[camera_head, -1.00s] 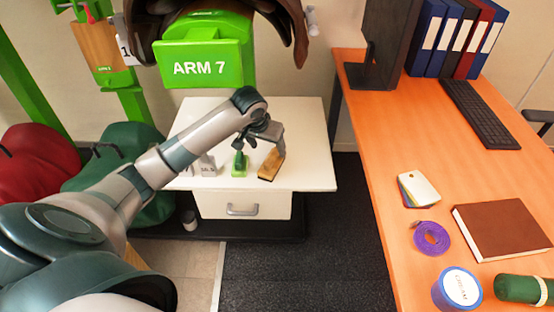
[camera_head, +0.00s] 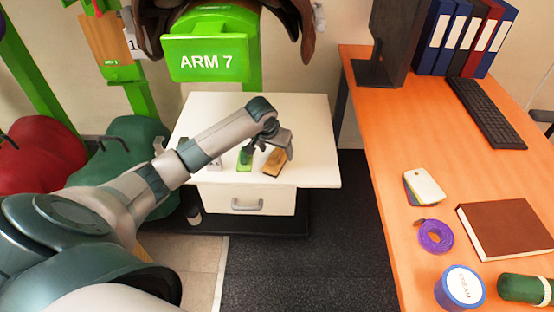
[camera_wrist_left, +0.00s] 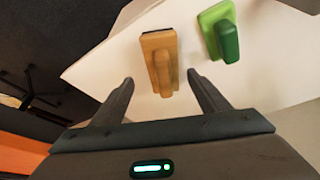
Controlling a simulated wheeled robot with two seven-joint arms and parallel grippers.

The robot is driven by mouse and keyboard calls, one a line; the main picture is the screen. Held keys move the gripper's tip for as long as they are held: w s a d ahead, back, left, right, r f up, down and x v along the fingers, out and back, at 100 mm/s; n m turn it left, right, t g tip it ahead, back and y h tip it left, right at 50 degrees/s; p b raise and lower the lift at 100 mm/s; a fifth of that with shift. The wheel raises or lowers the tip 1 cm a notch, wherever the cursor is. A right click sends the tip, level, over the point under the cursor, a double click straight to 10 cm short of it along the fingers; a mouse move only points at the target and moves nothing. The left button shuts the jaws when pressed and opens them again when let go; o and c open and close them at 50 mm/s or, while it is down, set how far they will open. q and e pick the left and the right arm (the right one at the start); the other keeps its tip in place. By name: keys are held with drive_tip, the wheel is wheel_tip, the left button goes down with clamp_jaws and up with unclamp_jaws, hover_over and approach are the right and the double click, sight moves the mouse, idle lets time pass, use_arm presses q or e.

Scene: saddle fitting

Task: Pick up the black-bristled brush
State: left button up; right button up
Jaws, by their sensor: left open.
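The wooden brush (camera_head: 275,162) lies on the white drawer cabinet top, near its front edge. In the left wrist view its tan body (camera_wrist_left: 161,60) has a raised wooden grip, and a thin dark strip shows along its far edge. My left gripper (camera_head: 272,147) is over the cabinet top, close to the brush. In the left wrist view my left gripper (camera_wrist_left: 160,80) is open, its fingers to either side of the brush's near end, with nothing held. Whether the fingers are level with the brush is unclear. My right gripper is not in view.
Small pale items stand further left, partly behind my arm. The green ARM 7 saddle rack (camera_head: 207,57) rises behind. An orange desk (camera_head: 385,150) stands right.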

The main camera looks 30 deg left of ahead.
sight(276, 152)
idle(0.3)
use_arm(q)
drive_tip(key=shift+a+x, duration=0.2)
drive_tip(key=shift+x, duration=0.75)
drive_tip(key=shift+a+x, duration=0.2)
drive_tip(key=shift+x, duration=0.8)
drive_tip(key=shift+w+f, duration=0.45)
drive_tip(key=shift+f, duration=0.1)
drive_tip(key=c, duration=1.4)
drive_tip(key=shift+o, duration=0.2)
